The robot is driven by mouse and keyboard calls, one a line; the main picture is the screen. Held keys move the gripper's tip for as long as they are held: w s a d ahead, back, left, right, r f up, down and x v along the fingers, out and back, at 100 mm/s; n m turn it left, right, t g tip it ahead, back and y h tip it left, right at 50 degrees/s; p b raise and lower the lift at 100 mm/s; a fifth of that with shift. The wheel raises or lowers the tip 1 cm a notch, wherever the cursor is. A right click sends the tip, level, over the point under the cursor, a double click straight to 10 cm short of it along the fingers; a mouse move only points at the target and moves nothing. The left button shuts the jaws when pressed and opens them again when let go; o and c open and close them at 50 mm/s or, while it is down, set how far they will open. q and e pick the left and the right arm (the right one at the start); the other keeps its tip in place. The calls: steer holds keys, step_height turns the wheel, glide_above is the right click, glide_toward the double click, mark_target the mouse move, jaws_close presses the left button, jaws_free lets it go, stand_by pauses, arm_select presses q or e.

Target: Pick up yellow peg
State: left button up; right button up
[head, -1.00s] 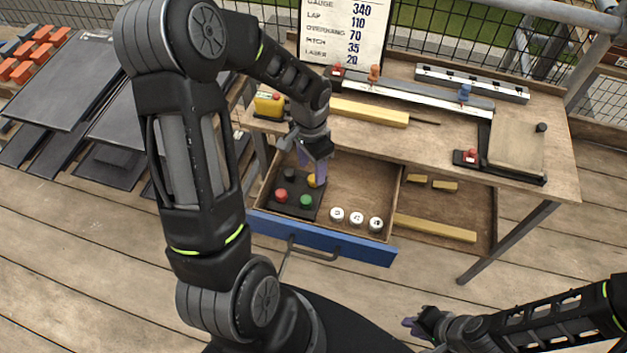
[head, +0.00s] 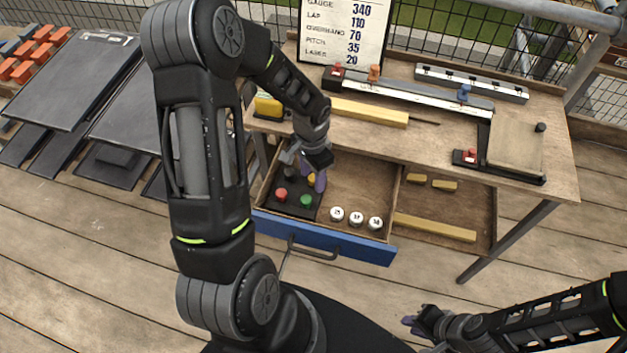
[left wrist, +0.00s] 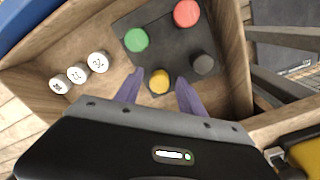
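The yellow peg (left wrist: 159,82) stands in a dark holder block (left wrist: 170,48) inside the open drawer. In the left wrist view it shows between the two purple fingertips of my left gripper (left wrist: 157,88), which are apart. In the head view the yellow peg (head: 311,179) is partly hidden by the left gripper (head: 305,172). A red peg (left wrist: 187,13), a green peg (left wrist: 136,40) and a black peg (left wrist: 203,64) stand in the same block. My right gripper (head: 413,322) is at the lower right, far from the drawer; its finger opening is unclear.
Several white numbered caps (head: 356,219) sit in the drawer (head: 325,240) right of the block. Drawer walls lie close around the block. The workbench (head: 400,145) above holds a yellow box (head: 268,106), a wooden bar and rails.

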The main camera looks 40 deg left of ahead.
mark_target(313, 178)
arm_select(q)
jaws_close()
stand_by(0.5)
step_height(313, 178, up, 10)
stand_by(0.5)
stand_by(0.4)
